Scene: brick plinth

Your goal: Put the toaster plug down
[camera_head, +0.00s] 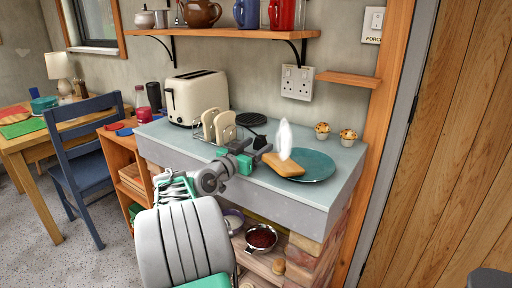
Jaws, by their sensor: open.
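The cream toaster (197,98) stands on the pale counter at its back left. My gripper (256,153) is open over the middle of the counter, in front of the toast rack. A small black shape (259,142) shows right at its fingertips; it may be the toaster plug or part of the gripper, and I cannot tell which. I cannot tell whether anything rests between the jaws. A flat black round thing (251,119), perhaps coiled cord or a mat, lies behind. The double wall socket (297,82) is above the counter, with no plug visible in it.
A toast rack with bread slices (219,126) stands left of my gripper. A teal plate (312,166), a wooden board (282,164) and a white upright shape (284,139) are close on the right. Two muffins (348,135) sit at the back right.

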